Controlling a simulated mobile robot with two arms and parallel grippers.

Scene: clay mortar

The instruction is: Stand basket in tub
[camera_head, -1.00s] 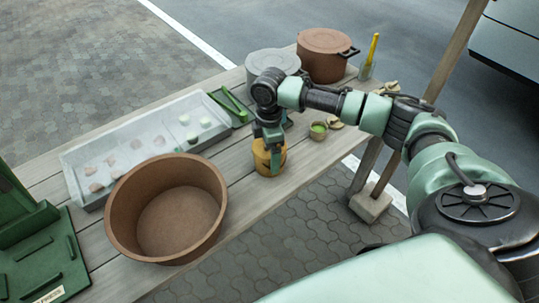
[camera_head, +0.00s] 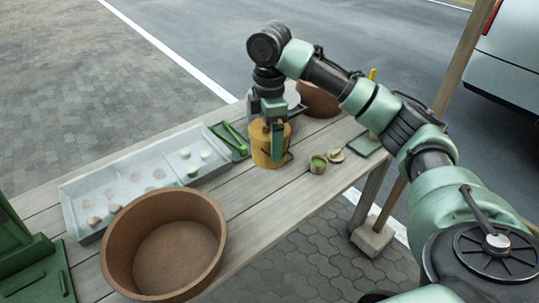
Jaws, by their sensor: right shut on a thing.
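The brown round tub (camera_head: 118,262) stands open and empty at the front left of the wooden table. The basket (camera_head: 262,156), a small ochre-yellow cylinder, is upright to the right of and behind the tub. My right gripper (camera_head: 272,132) points down over the basket and is shut on it, with a green finger against its near side. The basket appears raised above the tabletop, apart from the tub. Its far side and part of its top are hidden by the gripper. My left gripper is not in view.
A pale tray (camera_head: 128,190) with several small lumps lies behind the tub, with a green tool (camera_head: 231,138) beside it. A small bowl of green stuff (camera_head: 318,164) stands right of the basket. A brown pot (camera_head: 318,99) is behind, partly hidden by my arm.

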